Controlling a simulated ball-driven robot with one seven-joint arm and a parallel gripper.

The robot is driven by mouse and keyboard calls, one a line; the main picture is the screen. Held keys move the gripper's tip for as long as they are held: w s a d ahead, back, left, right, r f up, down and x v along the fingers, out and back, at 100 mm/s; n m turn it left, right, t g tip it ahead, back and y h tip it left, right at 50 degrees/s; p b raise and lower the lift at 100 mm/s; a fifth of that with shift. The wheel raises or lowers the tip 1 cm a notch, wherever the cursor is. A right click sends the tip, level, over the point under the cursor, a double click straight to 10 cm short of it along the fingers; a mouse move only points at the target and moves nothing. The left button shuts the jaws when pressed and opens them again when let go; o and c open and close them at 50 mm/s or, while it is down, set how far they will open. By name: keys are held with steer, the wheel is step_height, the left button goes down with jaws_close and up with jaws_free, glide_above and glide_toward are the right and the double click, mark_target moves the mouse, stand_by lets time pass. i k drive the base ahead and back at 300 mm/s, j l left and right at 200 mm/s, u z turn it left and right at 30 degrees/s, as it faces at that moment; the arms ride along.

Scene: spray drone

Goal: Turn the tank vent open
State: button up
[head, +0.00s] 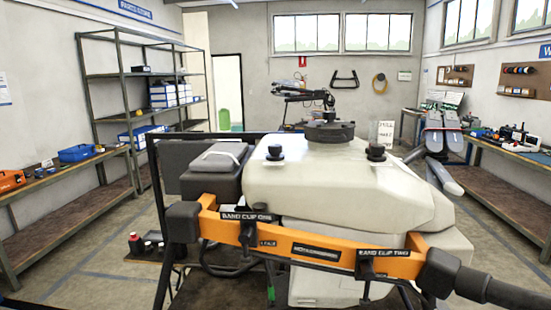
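The spray drone's pale tank (340,185) stands in the middle of the head view. A wide black round cap (330,131) sits at the top centre of the tank. One small black knob (275,152) stands on the tank's left shoulder and another small black knob (376,152) on its right. I cannot tell which fitting is the vent, or whether it is open or closed. An orange front bar (320,245) with labels "BAND CLIP ONE" and "BAND CLIP TWO" crosses below the tank. I cannot make out my gripper in this view.
A grey box (215,170) sits left of the tank. A black tube (490,290) sticks out at lower right. Grey paddle-shaped parts (440,132) rise behind the tank at right. Shelving (130,75) and benches line the walls. Floor shows on both sides.

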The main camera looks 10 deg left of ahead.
mark_target(274, 149)
steer(key=i+j, duration=0.1)
steer(key=i, duration=0.4)
steer(key=i+j, duration=0.15)
steer(key=i, duration=0.4)
steer(key=i+j, duration=0.1)
steer(key=i, duration=0.4)
